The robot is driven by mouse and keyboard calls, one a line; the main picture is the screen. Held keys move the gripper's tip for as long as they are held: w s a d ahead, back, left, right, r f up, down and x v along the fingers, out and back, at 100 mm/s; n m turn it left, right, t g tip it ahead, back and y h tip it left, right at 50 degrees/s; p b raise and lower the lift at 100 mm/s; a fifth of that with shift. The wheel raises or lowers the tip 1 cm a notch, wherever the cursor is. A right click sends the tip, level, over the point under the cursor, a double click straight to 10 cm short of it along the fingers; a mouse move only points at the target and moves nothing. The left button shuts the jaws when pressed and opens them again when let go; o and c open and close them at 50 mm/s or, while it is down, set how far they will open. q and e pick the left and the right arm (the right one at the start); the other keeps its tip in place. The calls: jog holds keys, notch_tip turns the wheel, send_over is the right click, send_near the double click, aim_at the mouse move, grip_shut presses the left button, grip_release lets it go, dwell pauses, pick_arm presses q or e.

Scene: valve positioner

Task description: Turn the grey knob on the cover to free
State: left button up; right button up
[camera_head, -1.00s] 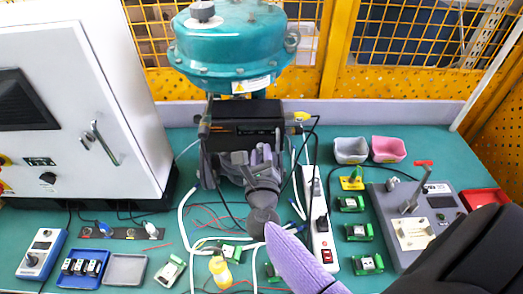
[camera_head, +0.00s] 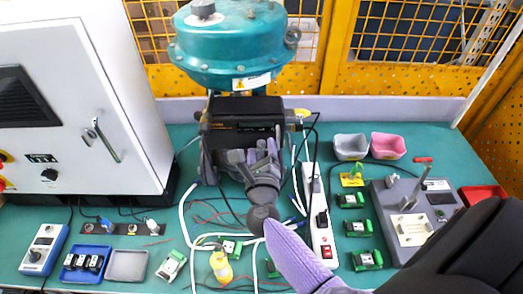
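The valve positioner, a black box (camera_head: 240,110) with a dark cover, is mounted below the teal actuator (camera_head: 232,50) at the back middle. My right gripper (camera_head: 256,158) is grey and reaches up to the front of the positioner from the lower right. Its fingers are against or just in front of the cover; I cannot tell whether they touch. They are small and overlap grey parts there, so their opening is unclear. I cannot make out the grey knob; it may be hidden behind the gripper. My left gripper is not in view.
A white cabinet (camera_head: 75,115) stands at left. A white power strip (camera_head: 319,225) lies right of my gripper. Loose cables and a yellow bottle (camera_head: 221,267) lie in front. Grey (camera_head: 350,147) and pink (camera_head: 388,147) bins stand at the back right.

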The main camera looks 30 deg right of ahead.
jog(key=v, duration=1)
jog(key=shift+b, duration=0.45)
jog(key=shift+a+f, duration=0.1)
